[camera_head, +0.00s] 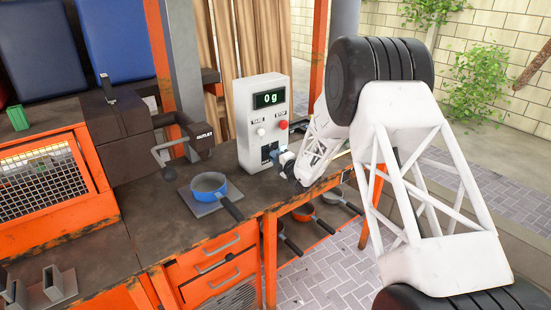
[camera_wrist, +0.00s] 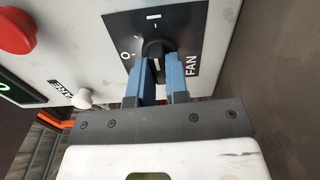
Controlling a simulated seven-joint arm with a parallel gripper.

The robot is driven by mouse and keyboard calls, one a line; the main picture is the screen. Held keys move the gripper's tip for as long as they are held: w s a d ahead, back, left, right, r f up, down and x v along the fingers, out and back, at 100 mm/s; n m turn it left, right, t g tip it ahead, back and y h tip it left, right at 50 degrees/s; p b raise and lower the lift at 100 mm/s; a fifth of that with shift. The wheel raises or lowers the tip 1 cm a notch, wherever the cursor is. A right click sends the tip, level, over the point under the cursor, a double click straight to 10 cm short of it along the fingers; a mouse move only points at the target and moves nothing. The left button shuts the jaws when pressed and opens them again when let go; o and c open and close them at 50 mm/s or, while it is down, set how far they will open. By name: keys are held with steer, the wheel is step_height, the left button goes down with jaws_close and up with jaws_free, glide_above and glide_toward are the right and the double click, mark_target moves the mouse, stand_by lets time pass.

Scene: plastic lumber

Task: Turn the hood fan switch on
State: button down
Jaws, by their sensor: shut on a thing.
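The fan switch (camera_wrist: 155,50) is a black rotary knob on a dark plate marked FAN, with O and I marks, in the wrist view. The plate sits low on the front of a white control box (camera_head: 256,98). My gripper (camera_wrist: 160,72) has its blue fingers on both sides of the knob and is shut on it. In the head view my gripper (camera_head: 275,154) is at the lower front of the box, and the knob is mostly hidden behind it. A white line on the knob shows between the fingers.
The box has a display (camera_head: 269,99) reading 0 g, a red button (camera_head: 283,125) and a white TARE knob (camera_head: 261,132). Pans lie on a shelf below.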

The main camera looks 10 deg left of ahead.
steer(key=shift+m, duration=0.4)
steer(key=c, duration=1.1)
jaws_free()
steer(key=shift+s+d, duration=0.1)
steer(key=shift+v, duration=3.8)
